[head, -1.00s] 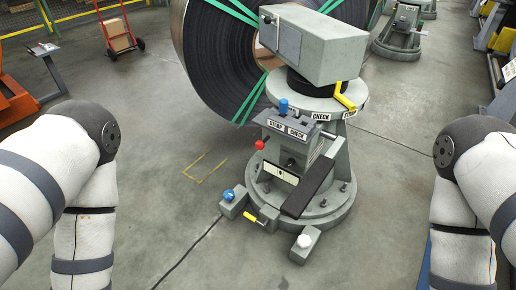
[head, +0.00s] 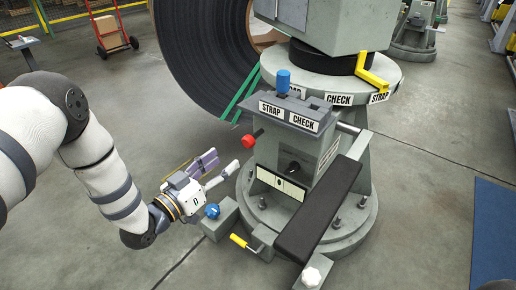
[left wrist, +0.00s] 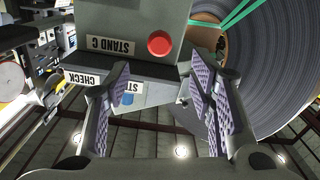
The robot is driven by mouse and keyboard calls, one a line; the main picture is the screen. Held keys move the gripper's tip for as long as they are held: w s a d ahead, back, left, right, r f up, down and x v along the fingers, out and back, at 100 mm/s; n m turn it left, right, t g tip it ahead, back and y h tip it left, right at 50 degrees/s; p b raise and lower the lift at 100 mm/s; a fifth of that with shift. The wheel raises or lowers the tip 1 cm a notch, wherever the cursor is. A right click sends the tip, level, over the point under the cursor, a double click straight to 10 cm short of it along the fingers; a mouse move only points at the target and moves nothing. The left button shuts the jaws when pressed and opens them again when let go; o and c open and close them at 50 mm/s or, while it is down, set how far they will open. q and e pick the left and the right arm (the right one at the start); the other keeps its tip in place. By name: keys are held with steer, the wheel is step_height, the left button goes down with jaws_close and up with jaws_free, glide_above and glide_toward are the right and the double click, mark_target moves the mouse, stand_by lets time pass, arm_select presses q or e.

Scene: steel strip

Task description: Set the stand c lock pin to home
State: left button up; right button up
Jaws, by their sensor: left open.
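The grey stand (head: 325,170) carries STRAP and CHECK labels; in the left wrist view a STAND C label (left wrist: 106,45) shows upside down. A red round knob (head: 252,138) sticks out on the stand's left side, and also shows in the left wrist view (left wrist: 160,43). A blue cylinder (head: 283,79) stands upright at the STRAP/CHECK ledge. I cannot tell which part is the lock pin. My left gripper (head: 219,166) is open and empty, left of the stand, below and apart from the red knob. My right gripper is out of view.
A blue knob (head: 212,210), a yellow handle (head: 241,242) and a white knob (head: 311,277) sit low around the base. A black padded arm (head: 320,208) slopes across the front. A big strip coil (head: 200,60) stands behind.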

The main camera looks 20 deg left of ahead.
mark_target(246, 144)
arm_select(q)
steer(key=b+x, duration=0.2)
steer(key=x, duration=0.7)
steer(key=shift+f, duration=0.15)
steer(key=shift+w+d, duration=0.15)
steer(key=shift+w, duration=0.25)
jaws_close()
